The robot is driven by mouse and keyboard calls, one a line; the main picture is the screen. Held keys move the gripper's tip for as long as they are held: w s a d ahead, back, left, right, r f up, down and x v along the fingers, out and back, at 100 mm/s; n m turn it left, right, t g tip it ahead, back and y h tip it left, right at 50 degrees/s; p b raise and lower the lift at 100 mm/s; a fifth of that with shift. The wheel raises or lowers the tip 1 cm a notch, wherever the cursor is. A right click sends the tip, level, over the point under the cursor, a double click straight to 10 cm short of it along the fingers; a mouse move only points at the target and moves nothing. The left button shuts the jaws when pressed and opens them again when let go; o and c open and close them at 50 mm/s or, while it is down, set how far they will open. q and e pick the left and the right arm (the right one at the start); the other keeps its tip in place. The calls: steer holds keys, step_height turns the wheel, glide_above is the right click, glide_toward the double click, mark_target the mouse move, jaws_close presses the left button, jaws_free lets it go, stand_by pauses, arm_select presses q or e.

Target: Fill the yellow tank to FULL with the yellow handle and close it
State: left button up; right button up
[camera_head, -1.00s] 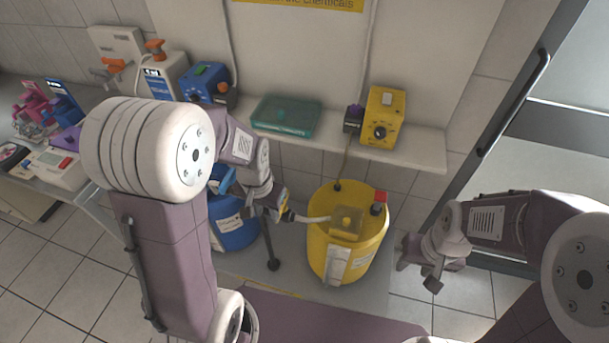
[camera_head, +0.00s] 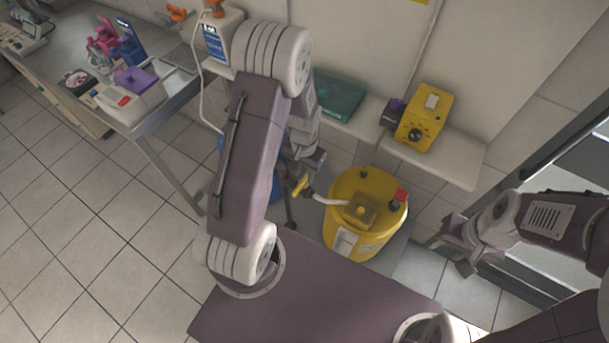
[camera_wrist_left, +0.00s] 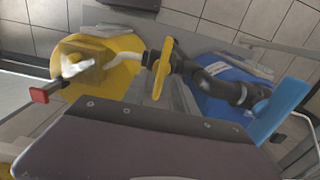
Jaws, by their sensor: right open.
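The yellow tank (camera_head: 340,215) stands on the floor below the wall shelf, with a red cap (camera_head: 401,195) and a yellow block on its lid. The tank also shows in the left wrist view (camera_wrist_left: 122,82). A pale hose runs from it to a dark valve with the yellow handle (camera_head: 300,187). In the left wrist view the yellow handle (camera_wrist_left: 162,72) lies across the valve. My left gripper (camera_head: 310,162) is close to the handle, but its fingers are unclear. My right gripper (camera_head: 450,254) is open and empty, right of the tank. The fill level cannot be read.
A yellow box (camera_head: 424,118) and teal box (camera_head: 338,96) sit on the shelf. A bench (camera_head: 150,122) with equipment stands left. The left floor is clear.

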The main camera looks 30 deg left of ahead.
mark_target(303, 182)
arm_select(q)
steer(key=f, duration=0.2)
steer(key=shift+s+a+f, duration=0.2)
steer(key=shift+s+f, duration=0.05)
steer(key=shift+f, duration=0.05)
steer(key=shift+w+d, duration=0.1)
steer(key=shift+c, duration=0.9)
jaws_close()
